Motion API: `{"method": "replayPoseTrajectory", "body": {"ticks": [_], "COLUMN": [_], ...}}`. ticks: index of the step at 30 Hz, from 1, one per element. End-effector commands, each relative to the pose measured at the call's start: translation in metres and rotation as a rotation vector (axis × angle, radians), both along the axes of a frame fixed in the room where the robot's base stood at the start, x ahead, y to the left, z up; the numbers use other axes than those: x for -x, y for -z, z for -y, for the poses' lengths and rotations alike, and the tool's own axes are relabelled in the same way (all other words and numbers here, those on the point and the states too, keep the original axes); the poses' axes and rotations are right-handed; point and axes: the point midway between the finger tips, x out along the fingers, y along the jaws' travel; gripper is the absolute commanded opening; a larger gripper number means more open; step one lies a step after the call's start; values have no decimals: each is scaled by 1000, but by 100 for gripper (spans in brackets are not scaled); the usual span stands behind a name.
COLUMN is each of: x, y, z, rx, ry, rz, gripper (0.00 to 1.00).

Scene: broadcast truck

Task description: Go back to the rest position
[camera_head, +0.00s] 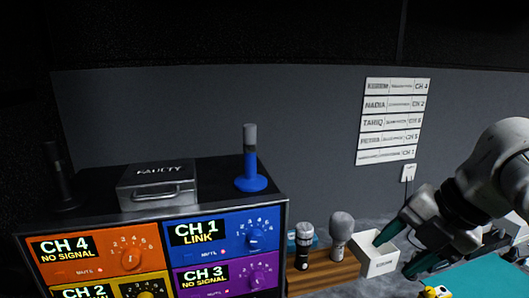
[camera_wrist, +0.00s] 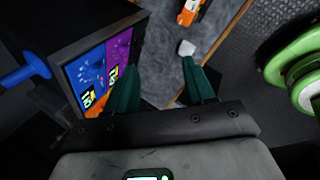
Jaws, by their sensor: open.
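My gripper (camera_head: 393,257) comes in from the right in the head view, with its two teal fingers spread apart. It is in front of a small white open box (camera_head: 382,266), and the fingers overlap the box in the picture. I cannot tell whether they touch it. In the wrist view the open fingers (camera_wrist: 160,68) have nothing held between them. A small white thing (camera_wrist: 187,47) shows close to the right fingertip there.
A rack of coloured channel panels (camera_head: 188,220) stands at left, with a grey case (camera_head: 157,187) and blue antenna (camera_head: 250,170) on top. Two microphones (camera_head: 303,245) (camera_head: 341,232) stand left of the box. A teal mat (camera_head: 485,278) lies at right.

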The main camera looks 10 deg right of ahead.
Motion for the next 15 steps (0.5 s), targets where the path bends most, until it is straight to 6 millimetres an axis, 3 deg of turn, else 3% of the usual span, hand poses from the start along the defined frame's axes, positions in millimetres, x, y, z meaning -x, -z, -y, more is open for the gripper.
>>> {"method": "replayPoseTrajectory", "body": {"ticks": [3,8,11,15], "x": [-22,-45,-52,-53], "y": [1,12,29,69], "z": [-32,-61,-75,-87], "rx": [-185,-454,-606,-780], "ry": [123,355,515,760], "rz": [56,67,31,-57], "gripper": [54,54,54,54]}}
